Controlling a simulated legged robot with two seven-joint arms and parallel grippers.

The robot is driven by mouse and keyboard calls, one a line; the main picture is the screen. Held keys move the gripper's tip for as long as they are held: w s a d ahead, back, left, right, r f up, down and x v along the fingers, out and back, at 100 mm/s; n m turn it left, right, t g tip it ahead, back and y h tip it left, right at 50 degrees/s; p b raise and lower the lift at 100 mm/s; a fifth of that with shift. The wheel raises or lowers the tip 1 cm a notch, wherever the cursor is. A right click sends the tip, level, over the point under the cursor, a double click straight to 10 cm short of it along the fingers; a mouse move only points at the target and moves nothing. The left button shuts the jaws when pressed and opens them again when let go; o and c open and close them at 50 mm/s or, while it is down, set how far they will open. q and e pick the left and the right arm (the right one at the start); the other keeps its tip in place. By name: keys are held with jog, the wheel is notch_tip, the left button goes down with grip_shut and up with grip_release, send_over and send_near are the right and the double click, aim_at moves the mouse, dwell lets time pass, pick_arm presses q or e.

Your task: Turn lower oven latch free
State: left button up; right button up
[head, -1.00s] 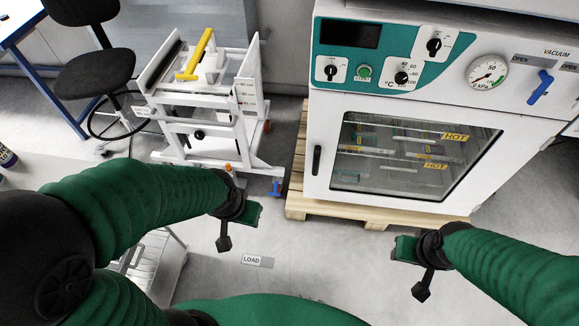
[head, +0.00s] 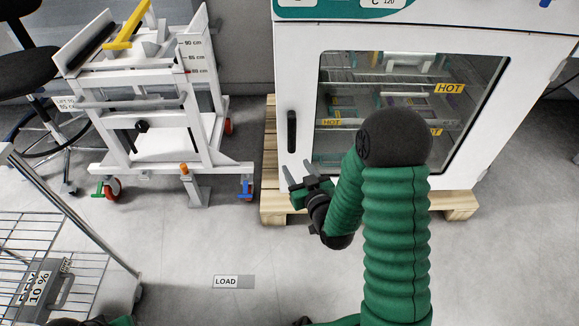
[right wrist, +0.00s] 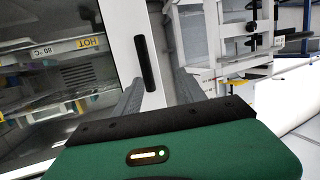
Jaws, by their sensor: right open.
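The oven latch (head: 291,131) is a black upright bar on the left edge of the white oven door (head: 298,75). It stands vertical and the door looks shut. My right gripper (head: 296,170) is open and empty, just below the latch in the head view. In the right wrist view the latch (right wrist: 147,62) shows ahead, between the lines of the two open grey fingers (right wrist: 158,82), and I see no contact. I see only one latch on this door. My left gripper is not in view.
The oven stands on a wooden pallet (head: 270,200). A white lift trolley (head: 150,130) stands to its left, and a wire rack cart (head: 100,240) is at lower left. HOT labels (head: 449,89) show behind the glass. The floor around the LOAD mark (head: 226,282) is clear.

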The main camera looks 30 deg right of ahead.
aim_at(293, 140)
notch_tip(293, 140, down, 4)
jog(key=d+m+t+h+b, duration=0.1)
jog(key=d+t+b, duration=0.1)
jog(key=b, duration=0.1)
jog(key=shift+h, duration=0.3)
jog(key=b+x, duration=0.1)
jog(key=x, duration=0.4)
jog(key=b+x, duration=0.2)
jog(key=x, duration=0.3)
jog(key=d+b+x, duration=0.1)
jog(key=b+x, duration=0.1)
jog(key=x, duration=0.3)
jog(key=shift+d+r, duration=0.1)
jog(key=shift+r, duration=0.3)
jog(key=shift+w+d+r, duration=0.1)
jog(key=shift+w, duration=0.25)
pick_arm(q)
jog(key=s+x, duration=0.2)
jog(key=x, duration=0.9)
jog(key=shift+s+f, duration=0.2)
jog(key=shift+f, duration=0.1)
pick_arm(e)
grip_shut()
